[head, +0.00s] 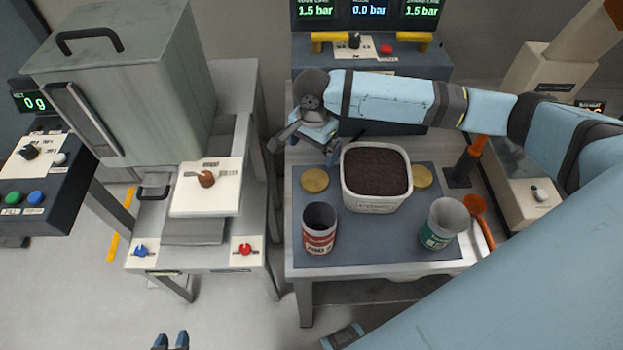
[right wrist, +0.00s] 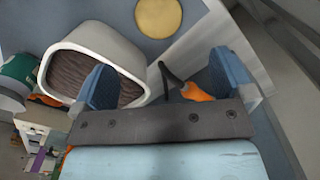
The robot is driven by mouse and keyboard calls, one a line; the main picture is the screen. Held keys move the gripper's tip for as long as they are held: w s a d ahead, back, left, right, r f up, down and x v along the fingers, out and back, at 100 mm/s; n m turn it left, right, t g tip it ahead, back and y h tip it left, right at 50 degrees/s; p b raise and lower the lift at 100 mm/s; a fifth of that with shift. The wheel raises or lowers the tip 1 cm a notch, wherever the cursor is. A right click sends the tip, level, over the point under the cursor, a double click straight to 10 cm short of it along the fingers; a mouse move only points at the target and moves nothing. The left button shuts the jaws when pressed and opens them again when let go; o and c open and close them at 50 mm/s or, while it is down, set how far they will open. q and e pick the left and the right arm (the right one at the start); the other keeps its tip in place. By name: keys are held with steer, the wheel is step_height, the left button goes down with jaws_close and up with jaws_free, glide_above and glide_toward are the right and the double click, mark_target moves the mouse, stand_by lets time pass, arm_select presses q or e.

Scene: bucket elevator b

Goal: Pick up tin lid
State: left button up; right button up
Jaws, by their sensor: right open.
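Two flat gold tin lids lie on the grey-blue mat, the left lid (head: 314,180) and the right lid (head: 422,176), on either side of the soil tub. My right gripper (head: 303,148) is open and empty, just behind the left lid and apart from it. The right wrist view shows one lid (right wrist: 158,18) at the top, beyond the spread fingers (right wrist: 165,82); it appears to be the left one. My left gripper (head: 171,342) shows only its fingertips at the bottom edge, apart with nothing between them.
The white tub (head: 376,205) of dark soil stands close beside the left lid. A red-labelled tin (head: 319,230) and a green-labelled tin (head: 440,226) stand in front. An orange-handled tool (head: 477,146) is at right. A gap separates the table from the left machine (head: 130,100).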

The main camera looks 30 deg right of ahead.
mark_target(313, 181)
steer(key=f, duration=1.2)
steer(key=shift+s+a+f, duration=0.1)
steer(key=shift+s, duration=0.1)
steer(key=shift+c, duration=0.5)
steer(key=c, duration=0.7)
